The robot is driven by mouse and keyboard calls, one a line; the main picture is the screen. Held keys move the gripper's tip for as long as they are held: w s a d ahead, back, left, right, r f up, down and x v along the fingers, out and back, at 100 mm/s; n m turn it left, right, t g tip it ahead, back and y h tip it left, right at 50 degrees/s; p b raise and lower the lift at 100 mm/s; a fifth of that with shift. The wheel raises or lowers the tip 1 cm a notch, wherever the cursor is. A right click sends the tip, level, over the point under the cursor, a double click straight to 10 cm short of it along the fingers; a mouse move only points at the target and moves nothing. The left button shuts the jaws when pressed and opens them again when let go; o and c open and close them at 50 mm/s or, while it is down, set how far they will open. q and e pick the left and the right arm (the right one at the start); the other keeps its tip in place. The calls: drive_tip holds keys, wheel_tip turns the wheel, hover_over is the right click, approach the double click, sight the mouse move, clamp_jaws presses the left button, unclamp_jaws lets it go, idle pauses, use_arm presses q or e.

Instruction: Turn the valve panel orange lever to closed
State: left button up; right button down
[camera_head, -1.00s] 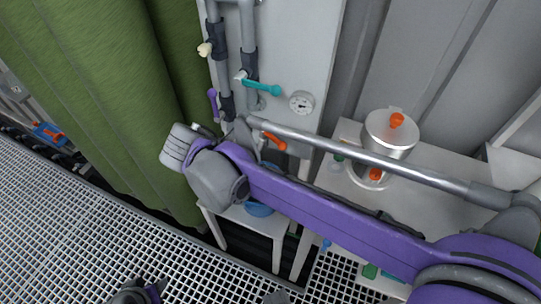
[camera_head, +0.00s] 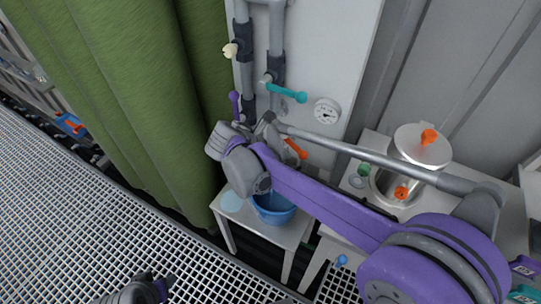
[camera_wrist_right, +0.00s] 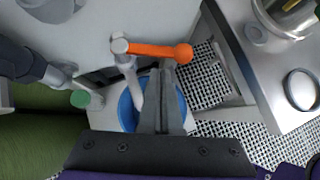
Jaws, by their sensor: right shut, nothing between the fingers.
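The orange lever (camera_head: 295,148) is on the valve panel (camera_head: 325,65), low and partly hidden by my right arm in the head view. In the right wrist view the orange lever (camera_wrist_right: 155,50) runs right from its pale pivot to a round knob, roughly level in the picture. My right gripper (camera_wrist_right: 163,68) is shut and empty, with its tips just below the lever near the knob. I cannot tell whether they touch it. In the head view my right gripper (camera_head: 266,122) is small and partly hidden. My left gripper is not clearly in view.
A teal lever (camera_head: 288,92), a purple lever (camera_head: 234,104) and a gauge (camera_head: 327,111) are nearby on the panel. A blue bucket (camera_head: 273,208) stands below. A metal vessel (camera_head: 420,146) is at right, a green curtain (camera_head: 130,90) at left.

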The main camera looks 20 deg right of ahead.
sight(298, 149)
drive_tip(key=shift+w+d, duration=0.3)
drive_tip(key=shift+d, duration=0.4)
drive_tip(key=n, duration=0.1)
drive_tip(key=d+n+t+y, duration=0.1)
drive_tip(key=d+n+t, duration=0.1)
drive_tip(key=shift+s+d+r+n, duration=0.1)
drive_tip(key=shift+s+n, duration=0.15)
drive_tip(key=shift+n, duration=0.05)
drive_tip(key=shift+w+d+t, duration=0.1)
drive_tip(key=shift+d+t, duration=0.2)
drive_tip(key=shift+d, duration=0.05)
drive_tip(key=shift+a, duration=0.15)
